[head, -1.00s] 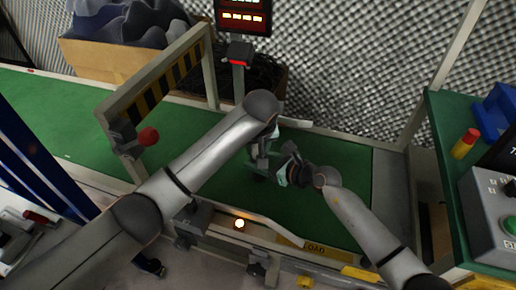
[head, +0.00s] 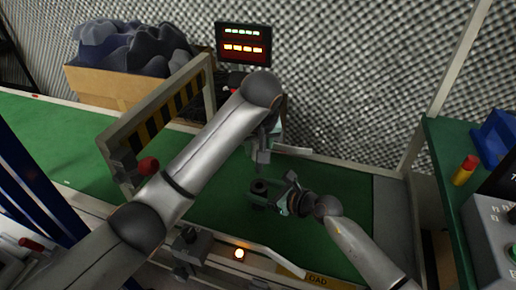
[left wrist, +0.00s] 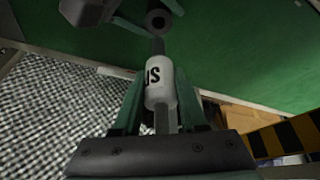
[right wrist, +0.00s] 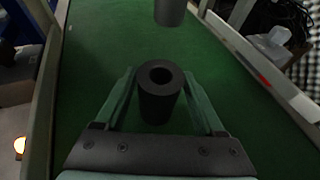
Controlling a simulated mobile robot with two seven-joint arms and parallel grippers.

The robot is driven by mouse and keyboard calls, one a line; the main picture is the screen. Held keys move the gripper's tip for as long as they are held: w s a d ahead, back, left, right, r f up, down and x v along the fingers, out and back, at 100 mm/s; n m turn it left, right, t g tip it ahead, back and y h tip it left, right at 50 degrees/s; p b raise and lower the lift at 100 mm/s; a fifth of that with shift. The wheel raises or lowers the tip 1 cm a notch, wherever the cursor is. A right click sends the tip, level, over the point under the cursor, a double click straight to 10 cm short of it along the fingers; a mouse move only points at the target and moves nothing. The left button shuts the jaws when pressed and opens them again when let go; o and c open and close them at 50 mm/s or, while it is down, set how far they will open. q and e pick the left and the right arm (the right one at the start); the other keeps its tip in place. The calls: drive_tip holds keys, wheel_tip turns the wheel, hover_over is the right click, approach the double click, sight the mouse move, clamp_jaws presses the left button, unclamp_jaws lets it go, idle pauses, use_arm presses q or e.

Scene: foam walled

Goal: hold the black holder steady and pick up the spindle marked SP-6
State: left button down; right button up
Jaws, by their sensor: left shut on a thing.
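The spindle (left wrist: 160,82) has a white label with black letters, only partly readable, and a dark lower end. My left gripper (head: 266,146) is shut on it and holds it above the black holder (head: 259,188), apart from it. The spindle's dark end (right wrist: 170,10) shows at the top of the right wrist view. The holder is a dark upright tube with an open round hole (right wrist: 160,88), standing on the green belt. The holder's ring (left wrist: 158,20) also shows in the left wrist view.
A striped barrier (head: 165,110) with a red knob stands at left. Behind are a box of dark foam (head: 115,85) and a display (head: 243,45). A control box stands at right.

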drive_tip(key=o, duration=0.3)
drive_tip(key=v, duration=1.2)
